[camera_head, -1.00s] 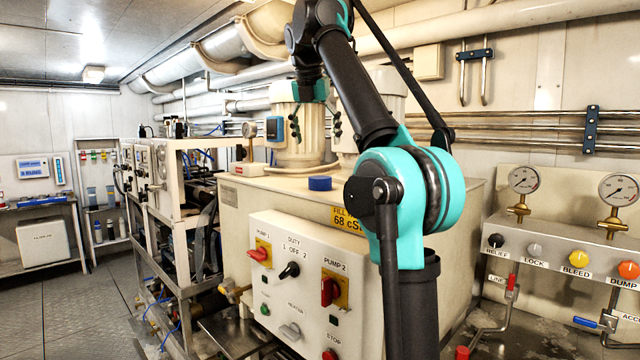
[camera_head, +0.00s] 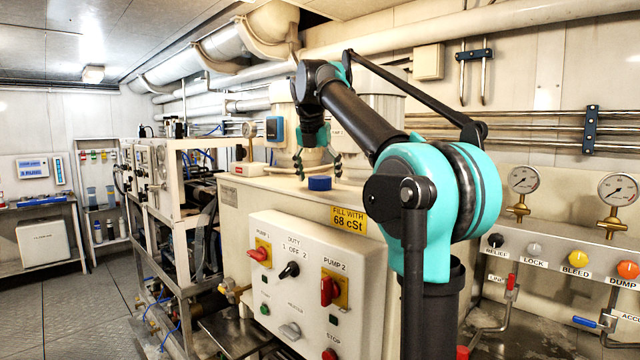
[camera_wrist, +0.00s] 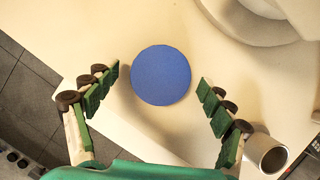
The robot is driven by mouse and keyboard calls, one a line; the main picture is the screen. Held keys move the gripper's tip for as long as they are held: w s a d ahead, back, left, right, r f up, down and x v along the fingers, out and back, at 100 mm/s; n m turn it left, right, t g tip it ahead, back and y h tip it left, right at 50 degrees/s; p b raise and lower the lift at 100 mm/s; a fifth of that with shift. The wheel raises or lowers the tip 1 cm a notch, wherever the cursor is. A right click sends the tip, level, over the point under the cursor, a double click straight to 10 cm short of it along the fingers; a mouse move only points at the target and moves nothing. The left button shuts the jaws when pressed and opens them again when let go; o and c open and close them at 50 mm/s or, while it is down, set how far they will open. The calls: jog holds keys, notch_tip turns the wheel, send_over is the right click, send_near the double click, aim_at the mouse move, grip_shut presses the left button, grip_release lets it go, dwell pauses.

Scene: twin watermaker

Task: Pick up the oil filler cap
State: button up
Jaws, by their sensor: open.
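The oil filler cap is most likely the round blue cap (camera_head: 319,183) on top of the cream tank (camera_head: 400,190), near its front edge. In the wrist view the blue cap (camera_wrist: 160,75) lies ahead of and between the fingertips, with a gap on both sides. My gripper (camera_head: 318,172) is open and empty, pointing down just above the cap. Its green-padded fingers also show in the wrist view (camera_wrist: 158,82), spread wide. The cap is not touched by either finger as far as I can see.
Pump motors (camera_head: 295,125) stand on the tank behind the cap. A control panel (camera_head: 300,285) with switches is on the tank's front. A small metal cylinder (camera_wrist: 266,154) shows at the lower right of the wrist view.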

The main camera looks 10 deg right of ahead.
jog(key=shift+w+d+f, duration=0.1)
jog(key=shift+f, duration=0.35)
jog(key=c, duration=1.3)
jog(key=shift+r, duration=0.1)
jog(key=shift+c, duration=0.2)
jog(key=shift+r, duration=0.1)
